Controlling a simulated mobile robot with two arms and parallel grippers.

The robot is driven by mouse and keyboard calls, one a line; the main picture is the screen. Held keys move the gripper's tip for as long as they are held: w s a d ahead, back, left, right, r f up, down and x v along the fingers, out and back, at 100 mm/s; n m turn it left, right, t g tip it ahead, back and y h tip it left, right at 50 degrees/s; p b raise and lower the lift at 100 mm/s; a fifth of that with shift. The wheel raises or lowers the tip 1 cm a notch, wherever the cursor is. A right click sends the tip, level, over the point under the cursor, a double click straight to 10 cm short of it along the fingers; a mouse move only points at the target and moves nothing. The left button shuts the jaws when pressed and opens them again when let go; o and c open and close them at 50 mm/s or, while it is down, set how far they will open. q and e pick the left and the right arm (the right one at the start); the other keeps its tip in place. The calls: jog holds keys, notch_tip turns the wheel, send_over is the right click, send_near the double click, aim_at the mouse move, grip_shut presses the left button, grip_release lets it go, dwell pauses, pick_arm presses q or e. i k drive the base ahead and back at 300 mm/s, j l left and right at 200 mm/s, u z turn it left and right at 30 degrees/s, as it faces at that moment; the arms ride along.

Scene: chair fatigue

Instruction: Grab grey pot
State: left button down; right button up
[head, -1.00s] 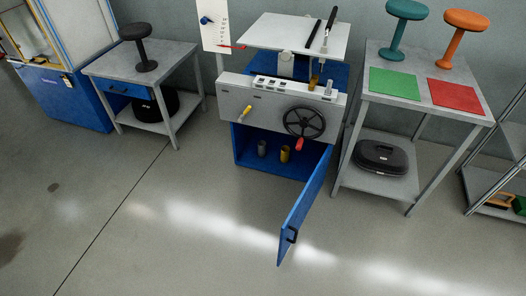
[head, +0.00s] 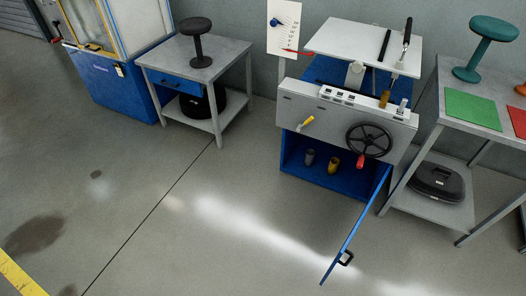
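The grey pot (head: 309,157) is a small grey cylinder standing inside the open blue lower cabinet (head: 289,150) of the machine. A yellow pot (head: 333,165) stands just to its right in the same cabinet. The blue cabinet door (head: 357,224) is swung open toward the front right, with a black handle (head: 346,259) near its lower end. Neither of my grippers shows in the head view.
The machine's grey panel (head: 310,107) has a black handwheel (head: 369,140) with a red knob. A table with a black stool (head: 198,43) stands left. Another table with a green mat (head: 472,109) stands right. The floor in front is clear left of the open door.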

aim_at(310, 156)
jog(key=i+j+u, duration=0.55)
jog(key=i, duration=0.25)
jog(key=i+z, duration=0.5)
jog(key=i+j+z, duration=0.2)
jog(key=i+z, duration=0.25)
jog(key=k, duration=0.1)
